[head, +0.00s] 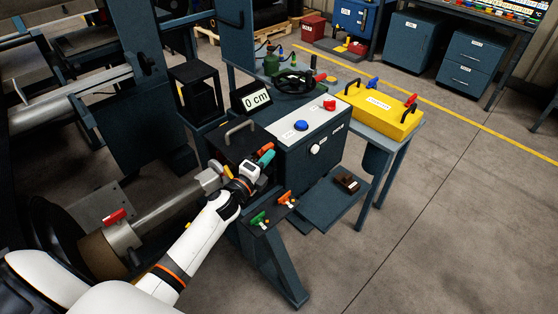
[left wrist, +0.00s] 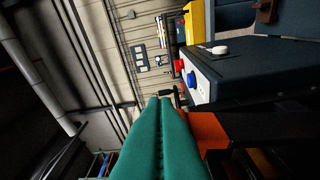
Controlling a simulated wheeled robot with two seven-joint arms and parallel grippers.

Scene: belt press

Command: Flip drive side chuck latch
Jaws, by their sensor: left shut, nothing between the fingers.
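My left gripper (head: 266,155) has teal fingers and is shut and empty beside the control box. In the left wrist view the two fingers (left wrist: 157,135) lie together, with an orange-red piece (left wrist: 205,130) close beside them on the right; whether they touch it I cannot tell. In the head view a small orange-red piece (head: 269,147) shows at the fingertips. A red lever (head: 114,216) sits on the grey shaft end at lower left, well away from the gripper. I cannot tell which of these is the drive side chuck latch. My right gripper is not in view.
The control box (head: 297,130) has blue and red buttons and a white knob. A display (head: 256,100) reads 0 cm. Green (head: 259,218) and orange (head: 285,198) handles sit below my left gripper. A yellow case (head: 380,108) stands behind. The floor at right is clear.

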